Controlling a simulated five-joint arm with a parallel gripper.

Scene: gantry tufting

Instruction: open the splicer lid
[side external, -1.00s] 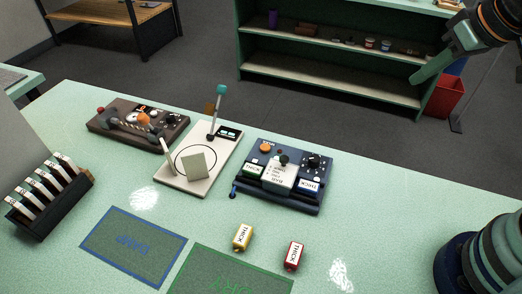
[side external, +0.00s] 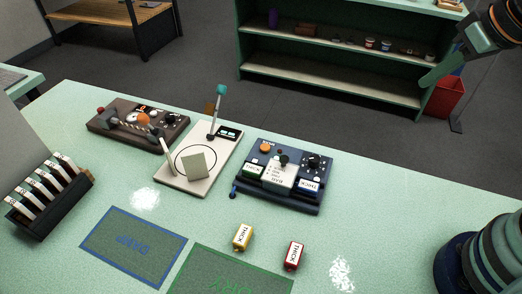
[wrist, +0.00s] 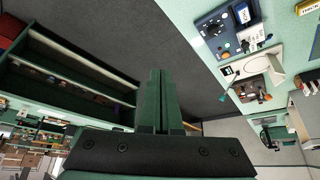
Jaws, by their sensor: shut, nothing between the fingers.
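The blue box (side external: 266,197) at the middle of the bench carries a white printed plate (side external: 280,175), a dark knob, an orange button and a black dial. I take it for the splicer, with the plate as its lid, lying down. It also shows upside down at the top right of the wrist view (wrist: 212,28). My gripper (side external: 425,82) is at the upper right of the side view, well apart from the box and above the floor side of the bench. Its green fingers (wrist: 155,72) are together and empty.
A cream plate (side external: 205,183) with an upright teal-topped lever and a brown device (side external: 125,137) stand left of the box. Yellow (side external: 243,237) and red (side external: 294,255) labelled blocks lie in front. A rack (side external: 40,215) stands at left.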

